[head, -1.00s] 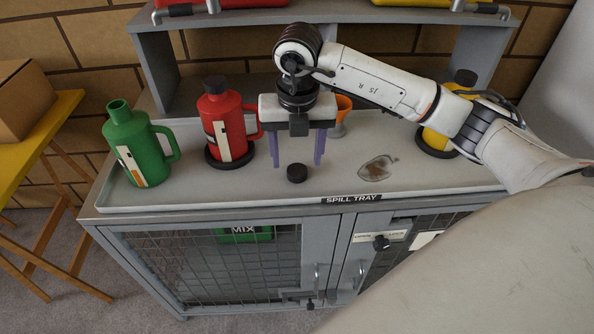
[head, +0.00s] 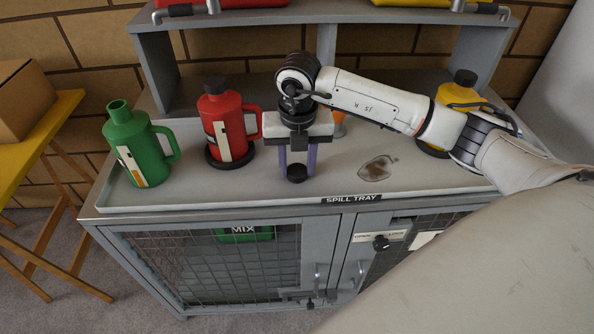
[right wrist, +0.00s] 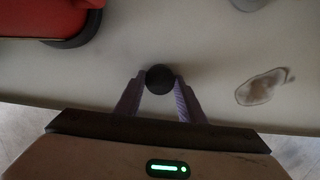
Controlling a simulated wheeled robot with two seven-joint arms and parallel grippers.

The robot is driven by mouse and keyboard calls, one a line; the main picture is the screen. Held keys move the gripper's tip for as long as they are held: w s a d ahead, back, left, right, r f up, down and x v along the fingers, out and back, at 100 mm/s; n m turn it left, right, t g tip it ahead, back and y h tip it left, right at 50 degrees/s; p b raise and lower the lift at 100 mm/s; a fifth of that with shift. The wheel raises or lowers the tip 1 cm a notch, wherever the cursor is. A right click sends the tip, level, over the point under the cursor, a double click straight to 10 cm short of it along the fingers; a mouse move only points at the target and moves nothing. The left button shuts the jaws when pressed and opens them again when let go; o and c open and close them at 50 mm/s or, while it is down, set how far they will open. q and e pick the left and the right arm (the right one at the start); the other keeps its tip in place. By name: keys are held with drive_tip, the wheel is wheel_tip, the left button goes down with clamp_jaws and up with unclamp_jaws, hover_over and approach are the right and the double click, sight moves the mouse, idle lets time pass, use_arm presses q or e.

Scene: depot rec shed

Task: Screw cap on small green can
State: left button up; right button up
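The green can (head: 138,148) stands upright at the left end of the grey spill tray (head: 232,190); its neck is bare, with no cap on it. The black cap (head: 297,174) is at the front middle of the tray, and shows in the right wrist view (right wrist: 160,78). My right gripper (head: 297,170) points down, with its purple fingers closed against both sides of the cap. The cap appears to be at tray level. My left gripper is out of view.
A red can (head: 228,122) with a dark cap stands on a black base between the green can and my right gripper. An orange funnel (head: 339,128) is partly hidden behind the gripper. A yellow can (head: 455,98) stands at right. A dark stain (head: 377,168) marks the tray.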

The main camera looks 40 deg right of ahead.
sight(297, 171)
wheel_tip(297, 171, up, 10)
idle(0.7)
